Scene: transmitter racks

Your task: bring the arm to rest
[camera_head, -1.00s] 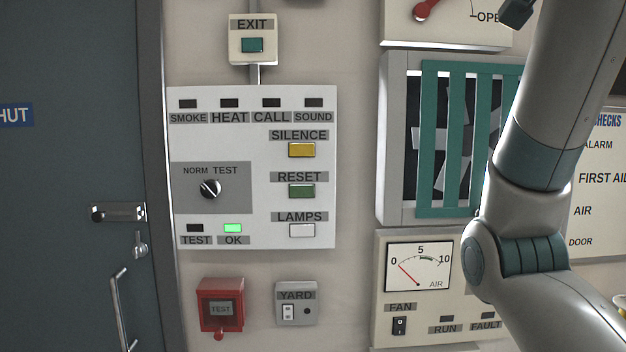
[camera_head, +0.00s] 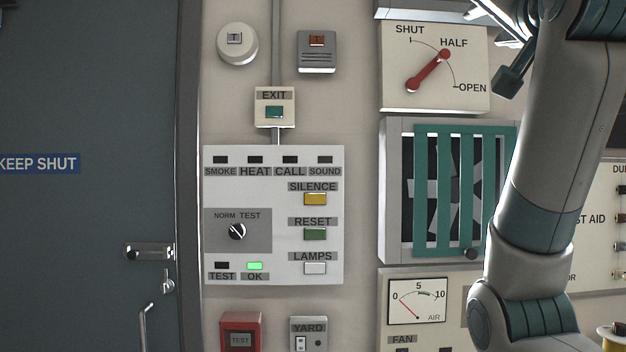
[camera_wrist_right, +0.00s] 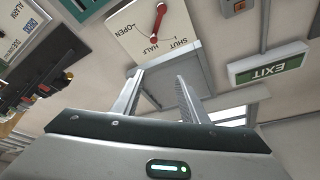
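My right arm (camera_head: 552,150) rises along the right side of the head view, bent at a joint low in the picture. Its gripper is at most partly visible at the top edge there. In the right wrist view my right gripper (camera_wrist_right: 160,76) has its two fingers apart, with nothing between them. Beyond the fingers are a grey box and the dial panel (camera_head: 435,66), upside down in the wrist view; its red pointer is at HALF. My left gripper is out of view.
A white alarm panel (camera_head: 221,190) with a green OK lamp (camera_head: 255,265) is on the wall. A green-barred fan guard (camera_head: 426,190) is just left of my arm. A blue-grey door (camera_head: 85,230) fills the left. An EXIT sign (camera_wrist_right: 266,70) hangs in the wrist view.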

